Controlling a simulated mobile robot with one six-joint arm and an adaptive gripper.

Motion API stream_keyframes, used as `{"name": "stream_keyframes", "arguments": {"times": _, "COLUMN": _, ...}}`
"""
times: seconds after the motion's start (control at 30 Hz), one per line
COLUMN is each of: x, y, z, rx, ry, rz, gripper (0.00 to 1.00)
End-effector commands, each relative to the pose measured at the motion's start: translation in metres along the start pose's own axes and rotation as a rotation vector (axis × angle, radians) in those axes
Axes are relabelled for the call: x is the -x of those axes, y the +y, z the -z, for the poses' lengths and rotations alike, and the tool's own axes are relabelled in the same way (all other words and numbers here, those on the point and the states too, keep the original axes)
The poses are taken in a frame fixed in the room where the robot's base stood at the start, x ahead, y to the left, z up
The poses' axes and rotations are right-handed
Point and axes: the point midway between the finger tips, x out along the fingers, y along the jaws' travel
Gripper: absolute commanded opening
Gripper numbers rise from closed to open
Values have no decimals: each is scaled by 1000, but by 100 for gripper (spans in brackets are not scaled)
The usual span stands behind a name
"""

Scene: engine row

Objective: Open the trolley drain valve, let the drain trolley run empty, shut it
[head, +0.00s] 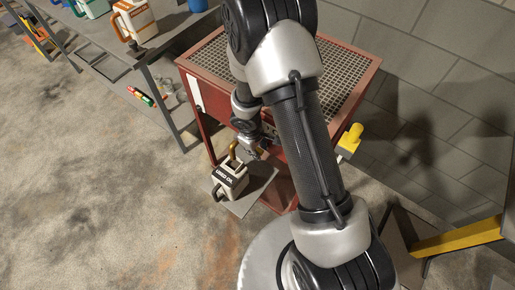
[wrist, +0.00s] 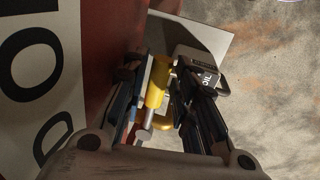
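The red drain trolley (head: 192,75) has a mesh top and stands in the middle of the head view. A brass drain valve (head: 232,152) sticks out low on its near side; in the wrist view its yellow body (wrist: 157,88) and a thin pale lever (wrist: 147,126) show between my fingers. My gripper (head: 250,152) is at the valve; in the wrist view its fingers (wrist: 166,80) stand apart on either side of it. I cannot tell whether they touch it. A used-oil jug (head: 229,183) stands below the valve. No flow of oil is visible.
The jug stands on a grey plate (head: 252,196) on the floor. A shelf (head: 150,50) with jugs and small items is at the left. A yellow object (head: 350,138) is at the trolley's right side, near a block wall. The floor at the left front is clear.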

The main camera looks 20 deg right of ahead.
Motion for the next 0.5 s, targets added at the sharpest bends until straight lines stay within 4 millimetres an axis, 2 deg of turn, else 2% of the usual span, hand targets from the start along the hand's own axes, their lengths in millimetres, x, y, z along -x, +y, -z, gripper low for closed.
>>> {"name": "stream_keyframes", "arguments": {"times": 0.1, "x": 0, "y": 0, "z": 0, "rx": 0, "ry": 0, "rz": 0, "gripper": 26}}
{"name": "stream_keyframes", "arguments": {"times": 0.5, "x": 0, "y": 0, "z": 0, "rx": 0, "ry": 0, "rz": 0, "gripper": 0}}
